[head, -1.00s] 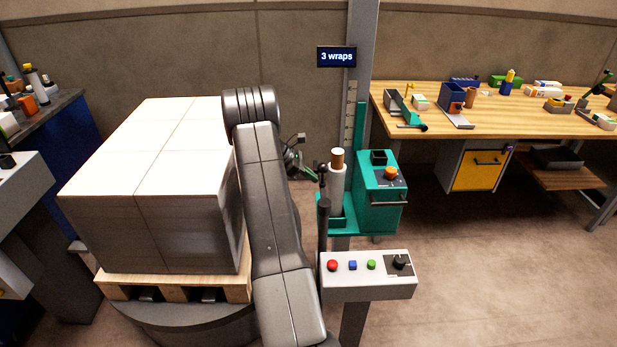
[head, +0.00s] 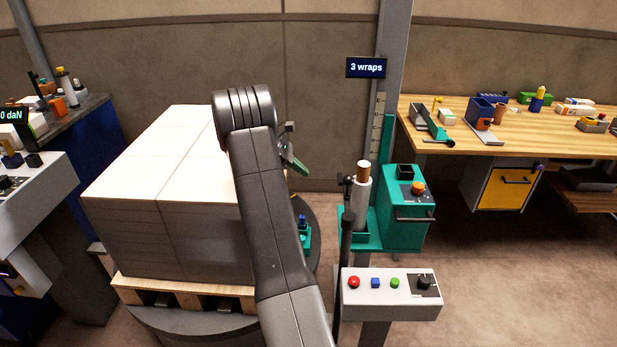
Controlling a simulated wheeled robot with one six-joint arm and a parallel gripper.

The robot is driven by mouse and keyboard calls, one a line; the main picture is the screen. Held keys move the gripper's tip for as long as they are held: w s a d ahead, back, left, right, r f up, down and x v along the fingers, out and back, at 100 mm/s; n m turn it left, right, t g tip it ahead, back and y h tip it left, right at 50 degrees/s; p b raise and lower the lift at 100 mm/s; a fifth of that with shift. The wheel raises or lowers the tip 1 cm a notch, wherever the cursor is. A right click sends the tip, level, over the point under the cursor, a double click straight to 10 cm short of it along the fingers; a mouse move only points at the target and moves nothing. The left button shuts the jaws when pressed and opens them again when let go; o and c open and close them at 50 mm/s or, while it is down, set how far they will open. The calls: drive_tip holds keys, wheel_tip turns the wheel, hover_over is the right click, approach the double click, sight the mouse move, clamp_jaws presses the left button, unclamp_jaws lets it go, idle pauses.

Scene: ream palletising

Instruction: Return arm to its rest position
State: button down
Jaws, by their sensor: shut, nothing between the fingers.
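My arm (head: 262,185) rises from the bottom middle of the head view, bent at a dark elbow, and covers the right side of the paper stack. My gripper (head: 295,163) shows only in part behind the arm, as a small dark green end to the right of the elbow. It is shut and holds nothing that I can see. It appears apart from the stack and the wrapping post.
A white stack (head: 165,215) stands on a wooden pallet (head: 185,290) on a round turntable (head: 190,322). Right of my arm are a teal wrapping unit (head: 403,225), a "3 wraps" display (head: 367,68) and a button panel (head: 390,305). A wooden bench (head: 500,130) stands back right.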

drive_tip(key=shift+f, duration=0.1)
idle(0.3)
drive_tip(key=s+d+f+n+t+p, duration=0.1)
drive_tip(key=d+f+n+t+p, duration=0.1)
drive_tip(key=d+f, duration=0.5)
drive_tip(key=shift+s+d+n, duration=0.2)
drive_tip(key=shift+s+n, duration=0.1)
drive_tip(key=shift+s, duration=0.05)
idle(0.5)
